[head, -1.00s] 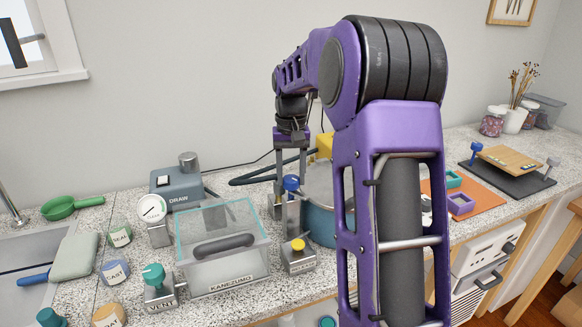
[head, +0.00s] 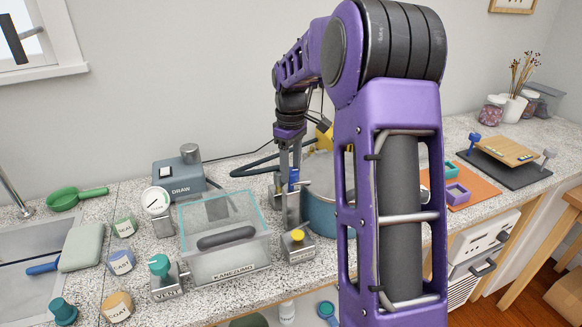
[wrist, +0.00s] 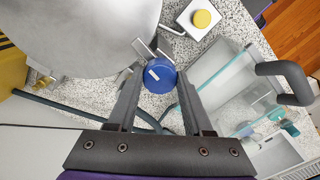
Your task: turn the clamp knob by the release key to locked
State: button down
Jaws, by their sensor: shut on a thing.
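The clamp knob is blue with a short white mark; it shows between my fingers in the wrist view (wrist: 160,80) and as a small blue patch in the head view (head: 293,178). My gripper (wrist: 159,73) is shut on the knob, one finger on each side. In the head view my gripper (head: 290,182) points down beside the pot, and its fingers partly hide the knob. The yellow-topped key on a metal block (head: 298,237) stands in front of the knob; it also shows in the wrist view (wrist: 202,18). Lock markings are not readable.
A large metal pot with a blue side (head: 320,212) stands just right of the knob. A clear lidded box (head: 226,262) with a dark handle is close on the left. A teal VENT knob (head: 159,265) and a gauge (head: 157,201) are further left. A dark hose (head: 252,173) runs behind.

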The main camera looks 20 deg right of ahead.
aim_at(291, 171)
jog(key=shift+n, duration=0.9)
jog(key=shift+c, duration=1.5)
grip_release()
jog(key=shift+r, duration=0.1)
notch_tip(291, 171, up, 17)
jog(key=shift+r, duration=0.15)
